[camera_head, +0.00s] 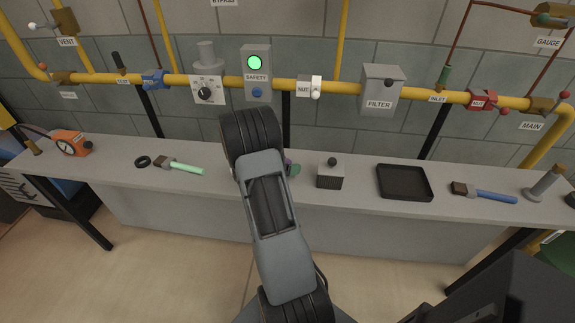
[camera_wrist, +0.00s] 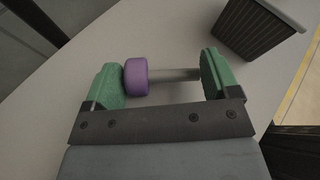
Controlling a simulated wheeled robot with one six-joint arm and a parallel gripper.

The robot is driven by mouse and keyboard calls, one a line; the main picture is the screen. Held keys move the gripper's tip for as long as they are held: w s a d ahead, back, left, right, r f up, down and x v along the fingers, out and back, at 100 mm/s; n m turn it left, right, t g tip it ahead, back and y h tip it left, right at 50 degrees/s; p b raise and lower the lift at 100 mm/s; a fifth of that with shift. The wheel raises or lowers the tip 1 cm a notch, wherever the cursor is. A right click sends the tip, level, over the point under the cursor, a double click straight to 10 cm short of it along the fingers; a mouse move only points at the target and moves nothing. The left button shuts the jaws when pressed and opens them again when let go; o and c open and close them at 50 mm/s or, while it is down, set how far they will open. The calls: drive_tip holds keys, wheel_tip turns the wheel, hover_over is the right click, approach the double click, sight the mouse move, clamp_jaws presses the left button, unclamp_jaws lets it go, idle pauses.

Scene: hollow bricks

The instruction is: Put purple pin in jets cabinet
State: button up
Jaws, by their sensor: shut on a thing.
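My gripper (camera_wrist: 162,78) has green finger pads and is shut on the purple pin (camera_wrist: 137,77), seen in the wrist view. The pin lies crosswise between the pads, its purple head at the left pad and its grey shaft (camera_wrist: 172,75) reaching to the right pad. In the head view my arm hides most of the gripper; a bit of green shows low over the bench beside the arm. I cannot make out a cabinet labelled jets in either view.
On the grey bench (camera_head: 225,192) stand a ribbed block with a knob (camera_head: 330,180), a black tray (camera_head: 404,183), a blue-handled tool (camera_head: 490,197), a green-handled tool (camera_head: 185,168) and an orange gauge box (camera_head: 71,144). A yellow pipe (camera_head: 335,86) with fittings runs behind.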

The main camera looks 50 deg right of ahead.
drive_tip(key=o, duration=0.4)
drive_tip(key=shift+f, duration=0.2)
drive_tip(key=o, duration=0.4)
drive_tip(key=shift+r, duration=0.15)
